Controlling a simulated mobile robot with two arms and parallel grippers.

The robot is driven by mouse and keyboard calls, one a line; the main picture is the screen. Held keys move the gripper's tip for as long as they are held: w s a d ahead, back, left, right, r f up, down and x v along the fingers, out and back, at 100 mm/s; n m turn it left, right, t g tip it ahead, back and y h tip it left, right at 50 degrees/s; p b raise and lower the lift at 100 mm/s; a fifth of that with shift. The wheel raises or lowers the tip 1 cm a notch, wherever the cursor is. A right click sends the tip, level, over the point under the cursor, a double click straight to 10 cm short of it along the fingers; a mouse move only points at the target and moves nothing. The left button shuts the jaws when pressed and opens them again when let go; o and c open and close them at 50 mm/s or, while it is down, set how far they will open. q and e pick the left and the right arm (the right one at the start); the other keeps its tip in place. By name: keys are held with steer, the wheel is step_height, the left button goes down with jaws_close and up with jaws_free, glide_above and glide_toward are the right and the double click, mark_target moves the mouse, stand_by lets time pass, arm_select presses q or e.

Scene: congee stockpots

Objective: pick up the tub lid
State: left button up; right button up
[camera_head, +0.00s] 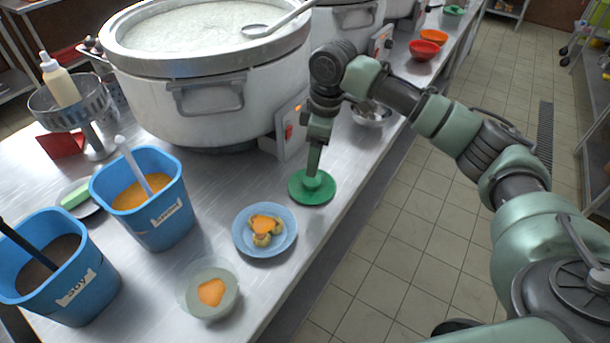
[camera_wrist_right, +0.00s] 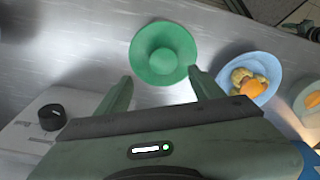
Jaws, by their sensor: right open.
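The green round tub lid (camera_head: 322,192) lies on the steel counter near its front edge, with a raised knob in its middle. My right gripper (camera_head: 313,172) is directly above the lid in the head view, pointing down. In the right wrist view the lid (camera_wrist_right: 163,53) lies just beyond and between the two open fingers of my right gripper (camera_wrist_right: 163,88). The fingers hold nothing, and I cannot tell whether they touch the knob. My left gripper is not in view.
A blue plate (camera_head: 265,231) with food sits close beside the lid. A pale bowl (camera_head: 209,289) and blue tubs (camera_head: 147,201) stand further left. The large stockpot (camera_head: 200,90) and its control box (camera_head: 290,132) are behind. A metal bowl (camera_head: 371,113) stands to the right.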

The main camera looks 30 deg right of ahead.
mark_target(313, 180)
steer(key=shift+s+f, duration=0.1)
steer(key=shift+f, duration=0.45)
steer(key=shift+s+a+f, duration=0.1)
steer(key=shift+s+f, duration=0.05)
steer(key=shift+f, duration=0.3)
steer(key=shift+s+a+f, duration=0.1)
steer(key=shift+s+f, duration=0.05)
steer(key=shift+f, duration=0.25)
steer(key=f, duration=0.3)
steer(key=shift+w+a+f, duration=0.15)
steer(key=shift+w+f, duration=0.05)
steer(key=shift+f, duration=0.25)
steer(key=c, duration=1.3)
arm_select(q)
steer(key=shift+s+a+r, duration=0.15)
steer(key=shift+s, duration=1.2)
arm_select(e)
steer(key=shift+c, duration=0.5)
